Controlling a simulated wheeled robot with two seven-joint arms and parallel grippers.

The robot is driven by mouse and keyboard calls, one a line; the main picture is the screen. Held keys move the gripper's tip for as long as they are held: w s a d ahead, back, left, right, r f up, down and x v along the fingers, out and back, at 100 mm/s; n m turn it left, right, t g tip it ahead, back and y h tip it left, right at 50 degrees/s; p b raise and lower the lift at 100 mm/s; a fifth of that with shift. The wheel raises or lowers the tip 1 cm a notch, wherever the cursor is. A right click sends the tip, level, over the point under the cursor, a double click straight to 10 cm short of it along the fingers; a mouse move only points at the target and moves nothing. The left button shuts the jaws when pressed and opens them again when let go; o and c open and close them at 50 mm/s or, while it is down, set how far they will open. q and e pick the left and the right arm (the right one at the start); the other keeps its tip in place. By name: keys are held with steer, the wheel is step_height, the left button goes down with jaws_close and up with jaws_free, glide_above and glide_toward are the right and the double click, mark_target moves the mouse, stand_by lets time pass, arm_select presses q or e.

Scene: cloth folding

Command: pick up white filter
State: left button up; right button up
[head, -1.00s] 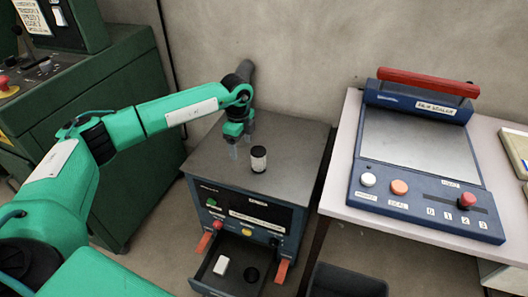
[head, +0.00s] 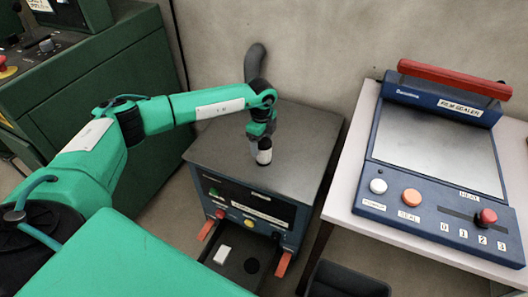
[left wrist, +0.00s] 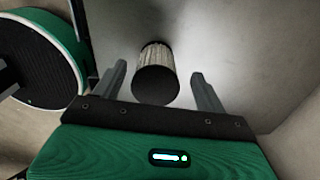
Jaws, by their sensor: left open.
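A small cylinder with a dark end and a pale side (head: 264,157) stands on the grey top of the blue machine (head: 215,152). My left gripper (head: 262,143) is open, pointing down at the cylinder and overlapping its upper part in the head view. In the left wrist view the cylinder (left wrist: 157,66) is between the two spread fingers of my left gripper (left wrist: 160,80), with gaps on both sides. Which of these is the white filter I cannot tell for sure. My right gripper is not in view.
The open drawer (head: 236,268) also shows a round black shape (head: 252,266). A film sealer (head: 435,150) with a red handle stands on the white table (head: 345,190) to the right. A dark bin (head: 348,280) is on the floor. The machine top around the cylinder is clear.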

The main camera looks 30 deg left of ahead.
mark_target(263, 152)
arm_select(q)
steer(key=f, duration=0.5)
steer(key=shift+s+d+f, duration=0.15)
steer(key=shift+s+d, duration=0.05)
steer(key=shift+d, duration=0.05)
steer(key=c, duration=1)
